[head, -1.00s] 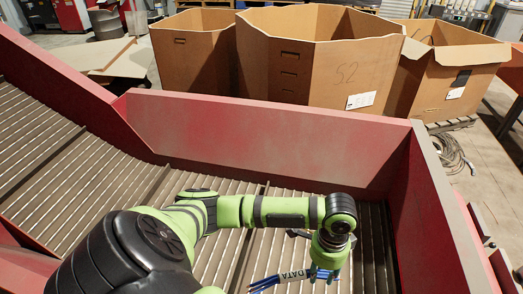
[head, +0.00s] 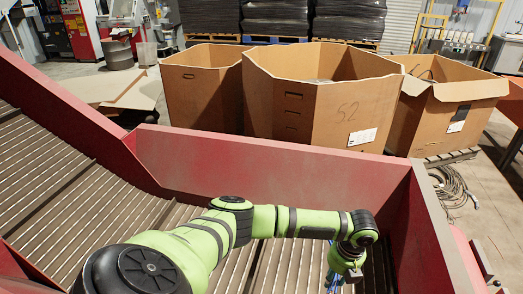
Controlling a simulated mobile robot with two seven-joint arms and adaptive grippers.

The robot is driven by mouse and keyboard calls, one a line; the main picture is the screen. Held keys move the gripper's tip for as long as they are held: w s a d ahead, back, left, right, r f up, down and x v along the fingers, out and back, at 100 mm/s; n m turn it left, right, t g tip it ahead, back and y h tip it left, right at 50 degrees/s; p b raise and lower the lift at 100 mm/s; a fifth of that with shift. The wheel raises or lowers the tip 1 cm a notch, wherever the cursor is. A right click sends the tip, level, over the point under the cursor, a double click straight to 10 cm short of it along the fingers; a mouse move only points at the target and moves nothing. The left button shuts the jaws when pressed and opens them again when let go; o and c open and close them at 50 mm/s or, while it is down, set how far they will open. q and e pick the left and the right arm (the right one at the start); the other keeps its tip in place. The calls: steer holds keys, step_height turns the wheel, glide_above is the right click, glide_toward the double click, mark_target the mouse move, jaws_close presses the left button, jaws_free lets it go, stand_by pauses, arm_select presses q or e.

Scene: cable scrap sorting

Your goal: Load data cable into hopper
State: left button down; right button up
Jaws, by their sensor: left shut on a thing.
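The hopper (head: 270,165) is a red-walled metal bin with a slatted floor, seen in the head view. My left arm reaches in from the left, and my left gripper (head: 343,281) hangs down inside the hopper's right part, at the bottom edge of the picture. It is shut on the blue data cable (head: 331,284). Only a small bit of blue shows beside the gripper; the rest of the cable is hidden or below the frame. The fingertips are mostly cut off. My right gripper is not in view.
A slatted conveyor (head: 75,180) slopes up to the left. Behind the far wall stand large cardboard boxes, one marked 52 (head: 320,100), with another at the right (head: 440,110). A coil of grey cable (head: 452,188) lies on the floor at the right.

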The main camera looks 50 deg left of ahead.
arm_select(q)
steer(key=shift+w+a+r+m, duration=0.35)
steer(key=shift+w+m, duration=0.1)
steer(key=shift+m, duration=0.45)
steer(key=shift+w, duration=0.1)
steer(key=shift+f, duration=0.1)
step_height(320, 180, down, 6)
steer(key=b, duration=0.5)
steer(key=c, duration=0.8)
jaws_free()
steer(key=shift+c, duration=0.2)
steer(key=shift+r, duration=0.25)
